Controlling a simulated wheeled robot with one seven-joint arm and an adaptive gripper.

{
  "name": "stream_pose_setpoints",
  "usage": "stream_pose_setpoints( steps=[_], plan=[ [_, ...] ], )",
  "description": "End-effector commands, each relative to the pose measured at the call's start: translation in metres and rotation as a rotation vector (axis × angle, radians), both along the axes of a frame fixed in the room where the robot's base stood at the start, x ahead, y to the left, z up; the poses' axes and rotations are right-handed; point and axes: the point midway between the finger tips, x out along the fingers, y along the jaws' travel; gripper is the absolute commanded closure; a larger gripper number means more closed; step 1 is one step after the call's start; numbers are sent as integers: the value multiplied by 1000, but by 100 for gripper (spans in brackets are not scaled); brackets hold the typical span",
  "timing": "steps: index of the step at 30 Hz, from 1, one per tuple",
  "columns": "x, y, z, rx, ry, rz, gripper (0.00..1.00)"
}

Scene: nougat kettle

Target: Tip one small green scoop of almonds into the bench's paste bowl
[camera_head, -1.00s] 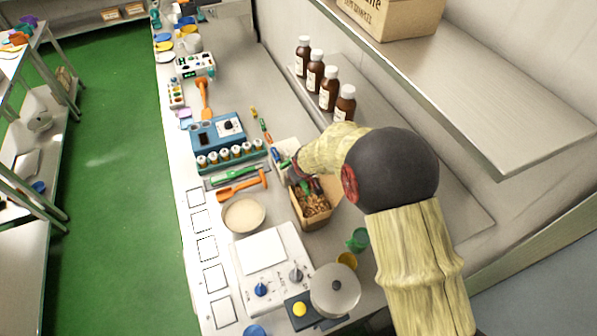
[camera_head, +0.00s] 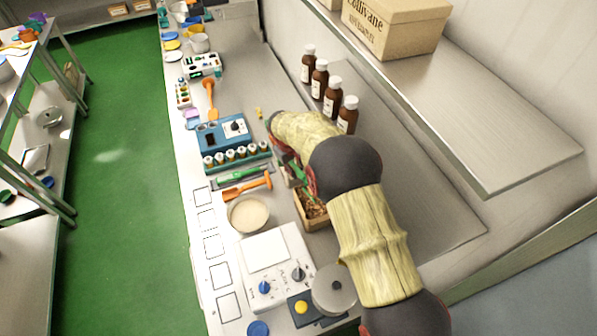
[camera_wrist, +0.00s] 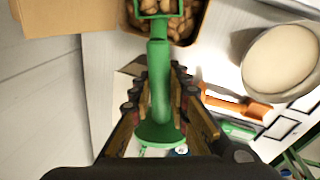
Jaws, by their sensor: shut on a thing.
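My gripper (camera_wrist: 158,105) is shut on the handle of a green scoop (camera_wrist: 158,60), which points toward the top of the wrist view. In the head view, part of the green scoop (camera_head: 298,171) shows beside my arm. The scoop's head is cut off by the wrist view's top edge, over or in the box of almonds (camera_head: 312,222). Brown almonds (camera_wrist: 187,28) show around it; I cannot tell whether the scoop holds any. The paste bowl (camera_head: 248,214), full of cream-coloured paste, stands left of the box; it also shows in the wrist view (camera_wrist: 282,60).
An orange tool (camera_head: 246,188) lies between the bowl and a blue device (camera_head: 222,133) with several vials. A white scale (camera_head: 268,252) and a lidded pot (camera_head: 334,290) stand nearer.

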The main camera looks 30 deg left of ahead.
Motion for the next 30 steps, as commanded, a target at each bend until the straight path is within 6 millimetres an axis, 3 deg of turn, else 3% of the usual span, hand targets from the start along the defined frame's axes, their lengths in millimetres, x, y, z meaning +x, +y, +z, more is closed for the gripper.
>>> stream_pose_setpoints(
  steps=[18,30],
  plan=[
    [4,10,45,-63,26,0,100],
    [4,11,56,-75,32,0,100]
  ],
)
